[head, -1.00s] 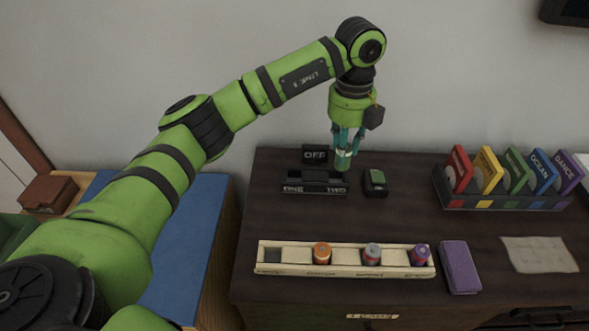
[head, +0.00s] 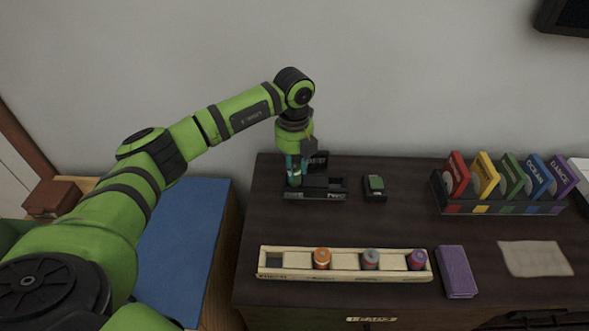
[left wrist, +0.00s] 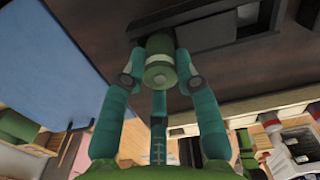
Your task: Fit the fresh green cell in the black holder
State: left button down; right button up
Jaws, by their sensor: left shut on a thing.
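My left gripper (head: 295,183) is shut on the green cell (left wrist: 158,68), which shows between its teal fingers in the left wrist view. In the head view the fingers mostly hide the cell. The black holder (head: 325,195) lies on the dark cabinet top, below and around the gripper; it also shows in the left wrist view (left wrist: 200,32). The gripper is over the holder's left part. The cell's far end meets the holder's edge in the left wrist view; whether it sits inside cannot be told. My right gripper is not in view.
A dark sign (head: 318,160) stands behind the holder. A small black case with a green top (head: 375,187) is to its right. A wooden rack (head: 345,262) with several coloured cells lies in front. A purple block (head: 457,271) and a card rack (head: 500,207) are farther right.

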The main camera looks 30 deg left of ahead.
pick_arm(q)
notch_tip(320, 180, down, 2)
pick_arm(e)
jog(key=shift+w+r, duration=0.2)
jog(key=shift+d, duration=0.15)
pick_arm(q)
jog(key=shift+f, duration=0.2)
jog(key=c, duration=0.9)
grip_release()
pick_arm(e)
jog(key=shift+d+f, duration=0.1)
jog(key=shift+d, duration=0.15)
pick_arm(q)
jog(key=shift+r, duration=0.15)
